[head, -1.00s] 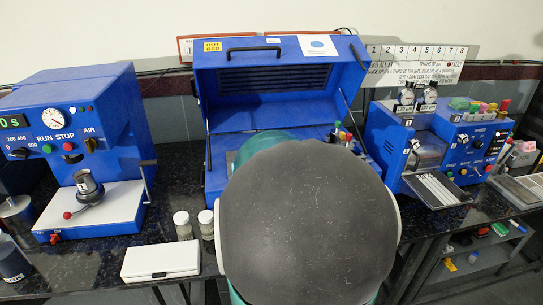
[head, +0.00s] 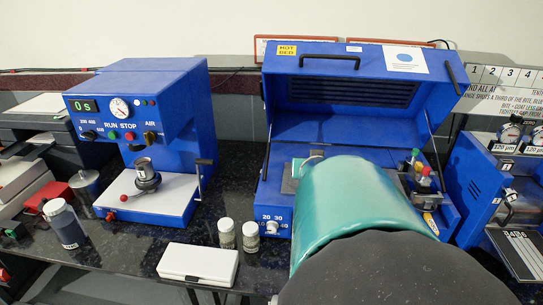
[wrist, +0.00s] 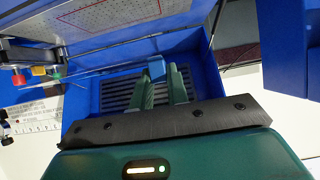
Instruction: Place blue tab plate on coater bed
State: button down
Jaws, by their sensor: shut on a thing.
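My gripper (wrist: 161,78) shows in the wrist view with its two green fingers shut on the blue tab plate (wrist: 156,68). Only a small blue part of the plate shows at the fingertips. The coater bed (wrist: 105,14) is the light, perforated surface at the top of the wrist view, with a red outline on it. The plate appears apart from the bed. In the head view the blue coater (head: 330,125) stands with its lid up. My arm covers most of its bed there and hides my gripper and the plate.
A blue press (head: 140,130) stands left. Another blue machine (head: 480,180) stands right.

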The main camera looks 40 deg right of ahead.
jog(key=x, duration=0.5)
jog(key=s+f+x, duration=0.1)
jog(key=x, duration=0.4)
jog(key=s+d+x, duration=0.1)
jog(key=x, duration=0.4)
jog(key=shift+d+f, duration=0.15)
jog(key=shift+f, duration=0.25)
jog(key=shift+w+d+f, duration=0.1)
jog(key=shift+d+f, duration=0.05)
jog(key=shift+f, duration=0.05)
jog(key=shift+w+f, duration=0.1)
jog(key=shift+f, duration=1.55)
jog(key=shift+d+f, duration=0.1)
jog(key=c, duration=1.4)
grip_release()
jog(key=shift+o, duration=0.2)
